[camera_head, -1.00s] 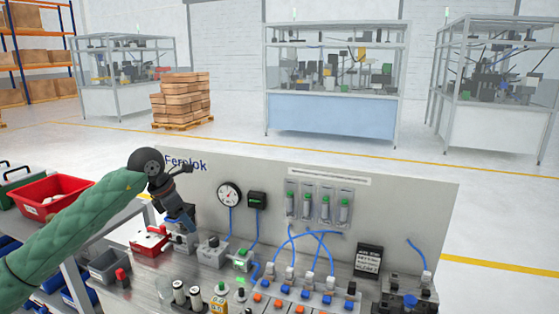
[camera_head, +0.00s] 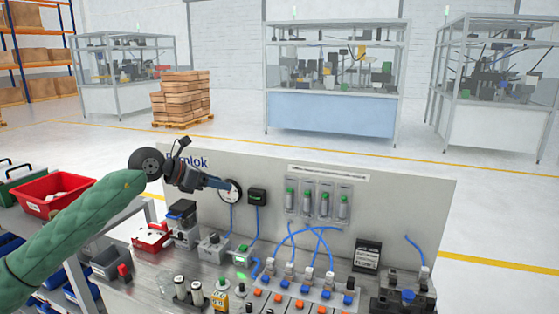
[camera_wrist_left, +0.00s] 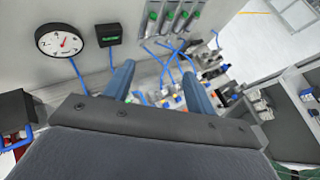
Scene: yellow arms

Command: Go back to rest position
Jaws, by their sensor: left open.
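My left arm, in a green quilted sleeve, comes in from the left in the head view. My left gripper (camera_head: 222,184) is raised in front of the upright grey panel (camera_head: 400,205), its fingers pointing right and overlapping the round gauge (camera_head: 236,190). In the left wrist view its two blue fingers (camera_wrist_left: 158,82) stand apart with nothing held between them. The gauge (camera_wrist_left: 61,41) and a small black display (camera_wrist_left: 110,34) show beyond the fingers on the left. My right gripper is in neither view.
The bench below holds a red-and-white block (camera_head: 152,237), white-topped cylinders (camera_head: 180,291), valves with blue tubes (camera_head: 307,273) and a black box (camera_head: 367,256). A red bin (camera_head: 50,195) stands at left. Open floor lies behind the panel.

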